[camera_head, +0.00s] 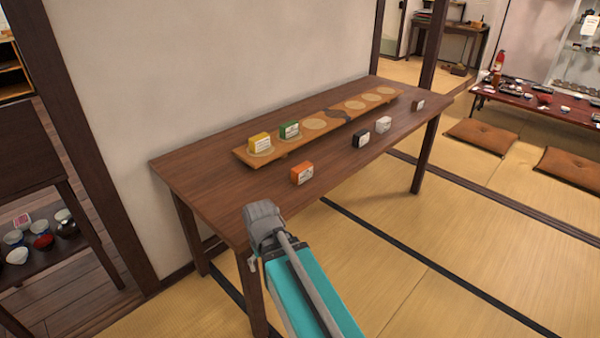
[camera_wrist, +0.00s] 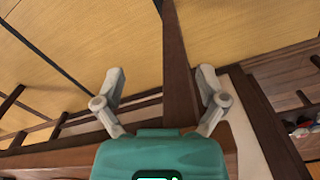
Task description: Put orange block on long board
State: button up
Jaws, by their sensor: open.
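The orange block (camera_head: 302,173) with a white label stands on the dark wooden table (camera_head: 225,182), in front of the long board and apart from it. The long board (camera_head: 314,124) lies along the back of the table and has several round light spots. A yellow block (camera_head: 260,143) and a green block (camera_head: 289,130) stand on its left-end spots; the spots further right are bare. My gripper (camera_wrist: 160,76) is open and empty in the wrist view, with no block between its fingers.
A black block (camera_head: 361,138), a white block (camera_head: 383,124) and a brown block (camera_head: 418,104) stand on the table right of the orange one. A wall (camera_head: 210,70) rises behind the table. Tatami floor (camera_head: 440,220) lies open to the right. A shelf with bowls (camera_head: 42,241) is at left.

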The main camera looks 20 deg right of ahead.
jog(key=w+d+r+m+h+p, duration=0.1)
jog(key=w+d+r+m+p, duration=0.3)
jog(key=r+p, duration=0.45)
jog(key=w+d+r+m+p, duration=0.1)
jog(key=w+d+r+p, duration=0.2)
jog(key=w+r+p, duration=0.5)
jog(key=m+t+h+p, duration=0.1)
jog(key=m+h+p, duration=0.2)
jog(key=m, duration=0.6)
send_near(302, 167)
notch_tip(302, 167, up, 2)
jog(key=shift+s+a, duration=0.3)
jog(key=shift+a, duration=0.15)
jog(key=b+x, duration=0.8)
jog(key=shift+w+f, duration=0.15)
jog(key=shift+f, duration=0.1)
jog(key=shift+d+f, duration=0.1)
jog(key=shift+b+x, duration=2.5)
jog(key=shift+b, duration=0.05)
